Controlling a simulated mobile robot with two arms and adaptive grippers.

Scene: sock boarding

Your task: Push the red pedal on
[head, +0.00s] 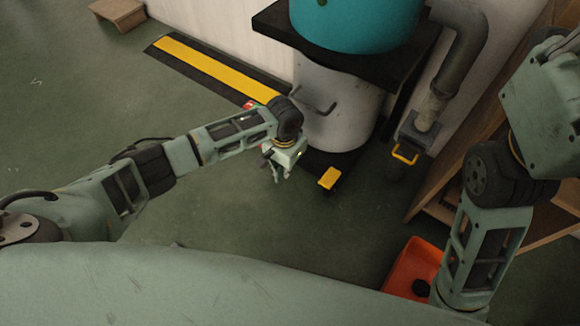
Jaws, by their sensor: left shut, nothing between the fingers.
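My left gripper (277,177) is shut and empty, pointing down over the floor in front of the pale cylindrical machine (338,110). A small red patch (248,104) shows just behind my left forearm near the machine's base. It may be part of the red pedal, but my arm hides most of it, so I cannot tell its shape or whether it is pressed. A yellow pedal (328,178) sits to the right of my left gripper, apart from it. My right arm is at the right, and its gripper is not in view.
A yellow-and-black floor strip (205,65) runs along the wall at the back. A black box with a yellow handle (405,153) stands right of the machine under a grey pipe (461,55). An orange bin (412,268) is at lower right.

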